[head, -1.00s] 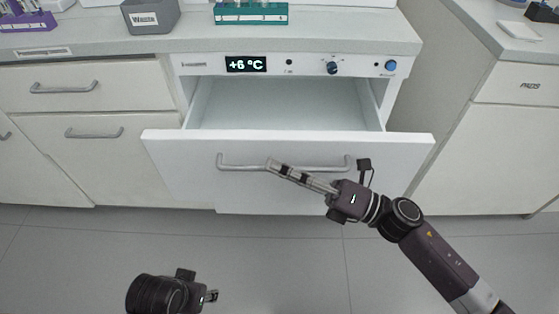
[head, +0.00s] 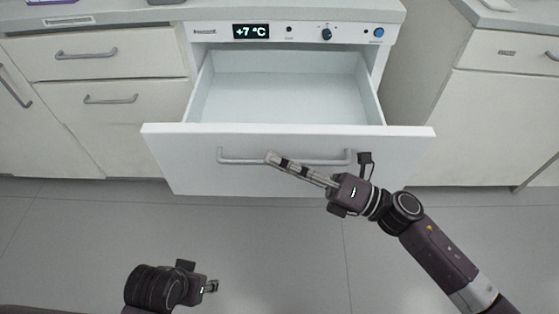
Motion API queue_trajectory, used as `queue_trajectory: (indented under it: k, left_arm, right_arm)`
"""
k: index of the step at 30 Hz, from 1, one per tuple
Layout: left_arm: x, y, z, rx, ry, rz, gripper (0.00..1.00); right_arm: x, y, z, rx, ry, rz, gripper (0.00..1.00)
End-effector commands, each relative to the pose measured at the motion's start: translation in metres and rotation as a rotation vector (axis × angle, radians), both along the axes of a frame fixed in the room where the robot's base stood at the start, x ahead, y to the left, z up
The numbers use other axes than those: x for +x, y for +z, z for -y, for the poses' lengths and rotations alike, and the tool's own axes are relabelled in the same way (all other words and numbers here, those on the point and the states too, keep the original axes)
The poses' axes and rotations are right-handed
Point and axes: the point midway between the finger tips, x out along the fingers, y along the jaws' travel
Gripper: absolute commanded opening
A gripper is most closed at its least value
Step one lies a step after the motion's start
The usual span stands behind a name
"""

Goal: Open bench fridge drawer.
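The bench fridge drawer (head: 200,143) is pulled out, and its white inside (head: 290,85) shows empty. A grey bar handle (head: 235,157) runs across its front. My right gripper (head: 272,159) has its fingertips at the handle's left half, with the fingers lying across the bar. They look close together, apparently shut on the handle. My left gripper (head: 211,287) is low at the bottom left, over the floor and away from the drawer; its fingers are too small to judge.
The fridge panel (head: 300,33) above the drawer shows +7 °C. Closed cabinet drawers (head: 110,60) stand to the left, and another cabinet (head: 490,110) stands to the right. The grey floor (head: 270,240) before the drawer is clear.

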Motion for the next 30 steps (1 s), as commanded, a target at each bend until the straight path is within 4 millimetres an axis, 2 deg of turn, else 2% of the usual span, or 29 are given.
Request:
queue_trajectory:
  k: [8, 11, 14, 24, 30]
  left_arm:
    - [-0.002, -0.002, -0.001, 0.001, -0.001, -0.006, 0.4]
    - [-0.002, -0.002, -0.001, 0.001, -0.001, -0.006, 0.4]
    - [-0.002, -0.002, 0.0, 0.001, 0.0, -0.006, 0.4]
    - [-0.002, -0.001, 0.0, 0.001, 0.0, -0.005, 0.4]
    - [-0.002, -0.001, 0.0, 0.001, 0.0, -0.005, 0.4]
  right_arm:
    - [0.0, 0.0, 0.001, 0.001, 0.001, -0.001, 0.16]
    - [-0.002, -0.002, 0.006, -0.001, -0.001, -0.003, 0.16]
    - [-0.007, -0.006, 0.02, -0.002, -0.002, -0.003, 0.16]
    - [-0.029, -0.021, 0.085, -0.003, -0.002, -0.006, 0.16]
    - [-0.036, -0.025, 0.107, -0.001, -0.001, -0.002, 0.16]
